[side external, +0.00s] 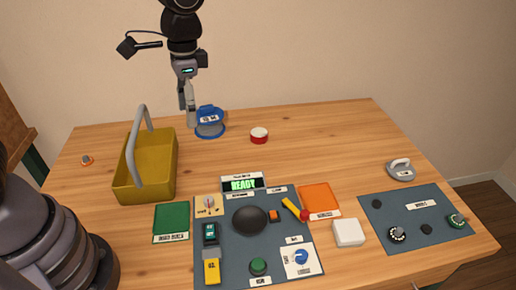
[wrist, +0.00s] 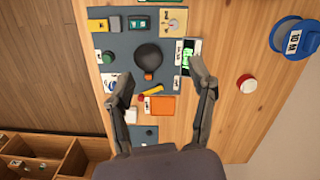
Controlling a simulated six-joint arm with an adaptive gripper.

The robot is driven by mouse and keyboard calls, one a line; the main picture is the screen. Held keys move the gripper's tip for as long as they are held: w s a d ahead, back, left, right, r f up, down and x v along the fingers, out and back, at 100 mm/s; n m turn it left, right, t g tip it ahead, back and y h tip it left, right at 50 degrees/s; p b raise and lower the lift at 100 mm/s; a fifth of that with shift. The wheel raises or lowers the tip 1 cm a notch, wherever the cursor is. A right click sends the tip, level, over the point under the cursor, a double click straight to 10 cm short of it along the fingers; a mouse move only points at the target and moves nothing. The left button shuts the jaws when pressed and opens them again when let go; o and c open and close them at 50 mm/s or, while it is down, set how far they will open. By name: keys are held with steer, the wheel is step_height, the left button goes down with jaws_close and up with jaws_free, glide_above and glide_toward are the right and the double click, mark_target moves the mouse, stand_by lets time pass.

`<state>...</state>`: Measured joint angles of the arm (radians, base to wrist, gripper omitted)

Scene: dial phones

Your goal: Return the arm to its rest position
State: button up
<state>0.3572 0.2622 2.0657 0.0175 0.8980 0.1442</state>
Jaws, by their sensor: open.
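My gripper (side external: 188,112) hangs above the back of the table, pointing down, beside the blue round container (side external: 209,121) in the side external view. In the wrist view my gripper (wrist: 161,82) has its two fingers spread wide, with nothing between them. The control panel (side external: 222,268) lies well below the fingers and shows between them in the wrist view (wrist: 125,45). Its green display (side external: 243,184) reads READY.
A yellow basket (side external: 160,178) with a raised grey handle stands left of my gripper. A red-and-white round item (side external: 259,135) sits to the right. A second panel (side external: 385,242) with knobs, a white block (side external: 348,232) and a grey handled weight (side external: 401,170) lie farther right. The back right tabletop is clear.

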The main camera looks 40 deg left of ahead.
steer(key=s+a+r+n+t, duration=0.3)
steer(key=s+a+r, duration=0.2)
steer(key=s, duration=0.3)
steer(key=s+a+r+n+t, duration=0.2)
steer(key=s+a+r+t, duration=0.1)
steer(key=s+a+r, duration=0.3)
steer(key=shift+s+a+r+n, duration=0.15)
steer(key=shift+s+r+n, duration=0.25)
steer(key=shift+s, duration=0.6)
steer(key=shift+c, duration=0.2)
